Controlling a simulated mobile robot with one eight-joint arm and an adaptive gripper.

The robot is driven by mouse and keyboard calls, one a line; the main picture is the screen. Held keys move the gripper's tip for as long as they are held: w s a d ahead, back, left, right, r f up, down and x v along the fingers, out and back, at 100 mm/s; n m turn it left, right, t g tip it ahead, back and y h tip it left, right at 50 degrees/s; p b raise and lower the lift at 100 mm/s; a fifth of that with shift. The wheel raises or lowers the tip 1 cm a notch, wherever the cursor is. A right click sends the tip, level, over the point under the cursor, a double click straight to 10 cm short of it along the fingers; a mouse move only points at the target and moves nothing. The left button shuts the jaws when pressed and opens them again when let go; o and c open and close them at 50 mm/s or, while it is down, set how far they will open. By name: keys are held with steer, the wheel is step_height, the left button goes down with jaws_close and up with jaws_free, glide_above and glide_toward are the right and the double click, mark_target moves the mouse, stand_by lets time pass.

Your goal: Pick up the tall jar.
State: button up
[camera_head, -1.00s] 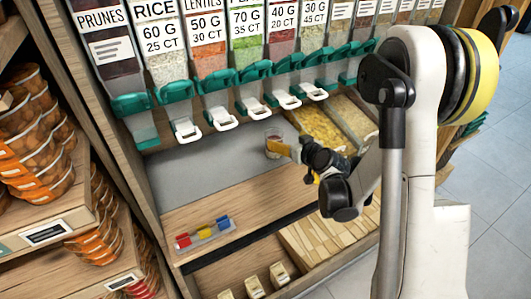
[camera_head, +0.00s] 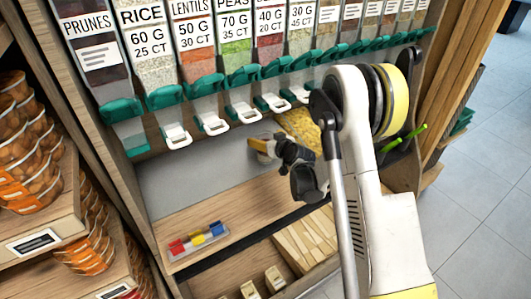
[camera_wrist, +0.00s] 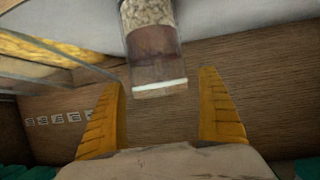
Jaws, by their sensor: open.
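The tall jar (camera_wrist: 153,50) is clear, with pale grains at one end and a brown layer below them. In the wrist view it is at the top centre, its near end just past the line between my fingertips. My gripper (camera_wrist: 159,82) is open and empty, with one yellow finger on each side of the jar's near end. In the head view my gripper (camera_head: 259,146) is over the grey counter under the dispensers. There its yellow fingers cover most or all of the jar, so contact cannot be told.
Dispensers with teal spouts (camera_head: 206,86) hang above the counter (camera_head: 190,172). A small tray of coloured blocks (camera_head: 197,241) sits on the wooden ledge at the front. A bin of yellow food (camera_head: 300,124) is behind my gripper.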

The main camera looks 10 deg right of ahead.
steer(key=c, duration=1.5)
steer(key=shift+r, duration=0.1)
steer(key=shift+r, duration=0.1)
